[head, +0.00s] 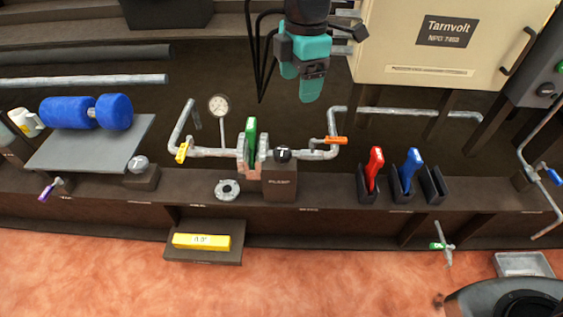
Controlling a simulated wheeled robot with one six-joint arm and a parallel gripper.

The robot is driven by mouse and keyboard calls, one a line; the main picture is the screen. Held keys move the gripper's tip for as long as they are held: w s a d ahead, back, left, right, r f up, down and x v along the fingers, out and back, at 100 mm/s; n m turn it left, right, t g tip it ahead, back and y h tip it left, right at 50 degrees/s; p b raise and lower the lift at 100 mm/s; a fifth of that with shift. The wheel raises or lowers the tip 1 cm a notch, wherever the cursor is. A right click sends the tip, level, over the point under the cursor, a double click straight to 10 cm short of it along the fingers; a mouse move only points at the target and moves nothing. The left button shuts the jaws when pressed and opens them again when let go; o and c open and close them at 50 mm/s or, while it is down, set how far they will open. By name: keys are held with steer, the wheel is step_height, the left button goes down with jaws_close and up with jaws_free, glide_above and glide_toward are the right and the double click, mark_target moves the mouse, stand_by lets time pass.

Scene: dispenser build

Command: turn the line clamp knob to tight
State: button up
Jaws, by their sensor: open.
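A round black knob marked "T" (282,154) sits on top of the brown block labelled PUMP (281,184), beside a pipe clamp (252,168) with a green-handled piece (251,133) standing upright in it. A grey knob marked "T" (139,164) sits on a small dark block to the left. No label shows which knob is the line clamp's, and I cannot tell their set positions. My gripper (307,90) is open and empty, in teal, pointing down above and behind the pump, apart from both knobs.
Pipes with a yellow valve handle (182,152) and an orange handle (336,140) flank the pump. A gauge (218,106) stands behind. Red (375,168) and blue (411,168) handled pieces stand in holders at right. A cream cabinet (445,45) stands at back right.

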mark_target(283, 151)
steer(key=w+a+f+n+b, duration=0.1)
steer(key=f+b, duration=0.1)
steer(key=f, duration=0.5)
steer(key=w+a+f+n+b, duration=0.1)
steer(key=f+b, duration=0.1)
steer(key=f, duration=0.6)
steer(key=a+f+n+b, duration=0.1)
steer(key=f+b, duration=0.1)
steer(key=f, duration=0.5)
steer(key=shift+w+f+h, duration=0.2)
steer(key=shift+w+h, duration=0.1)
steer(key=shift+w, duration=0.1)
steer(key=shift+c, duration=0.4)
steer(key=c, duration=0.8)
steer(key=shift+c, duration=0.2)
